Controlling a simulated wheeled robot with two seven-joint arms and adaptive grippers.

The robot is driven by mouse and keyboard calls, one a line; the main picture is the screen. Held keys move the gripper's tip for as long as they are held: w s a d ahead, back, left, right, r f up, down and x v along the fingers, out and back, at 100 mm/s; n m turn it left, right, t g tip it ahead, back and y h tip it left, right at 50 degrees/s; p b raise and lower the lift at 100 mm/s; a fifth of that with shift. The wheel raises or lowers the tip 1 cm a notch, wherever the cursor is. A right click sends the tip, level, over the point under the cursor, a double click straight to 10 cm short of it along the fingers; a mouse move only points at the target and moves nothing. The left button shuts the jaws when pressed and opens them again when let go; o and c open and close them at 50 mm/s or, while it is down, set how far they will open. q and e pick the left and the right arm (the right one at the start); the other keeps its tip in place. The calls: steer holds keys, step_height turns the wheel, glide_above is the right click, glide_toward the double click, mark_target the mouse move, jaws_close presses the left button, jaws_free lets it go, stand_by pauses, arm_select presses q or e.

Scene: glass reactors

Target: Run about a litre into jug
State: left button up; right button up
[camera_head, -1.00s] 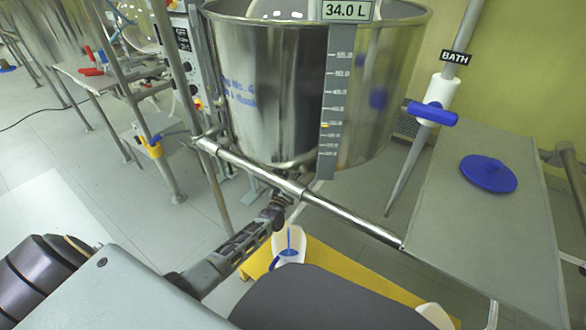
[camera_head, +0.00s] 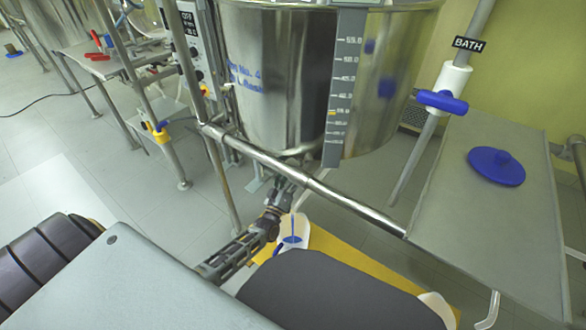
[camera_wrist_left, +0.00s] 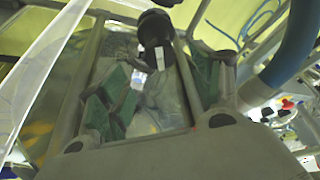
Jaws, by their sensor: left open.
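The steel vessel (camera_head: 285,80) with a level scale (camera_head: 345,85) stands at the top middle of the head view. My left gripper (camera_head: 287,183) is under its bottom, by the horizontal rail, and its fingers are partly hidden there. In the left wrist view the gripper (camera_wrist_left: 155,95) is open, with green pads apart and a black part (camera_wrist_left: 154,30) beyond and between them; contact cannot be told. The white jug (camera_head: 296,229) with blue marking stands below the gripper, partly hidden by my arm. My right gripper is not in view.
A steel rail (camera_head: 340,200) runs in front of the vessel. The jug is on a yellow platform (camera_head: 365,268). A grey side table (camera_head: 465,215) holds a blue lid (camera_head: 496,167).

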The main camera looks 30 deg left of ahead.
arm_select(q)
steer(key=shift+v, duration=1.65)
steer(key=shift+a, duration=0.1)
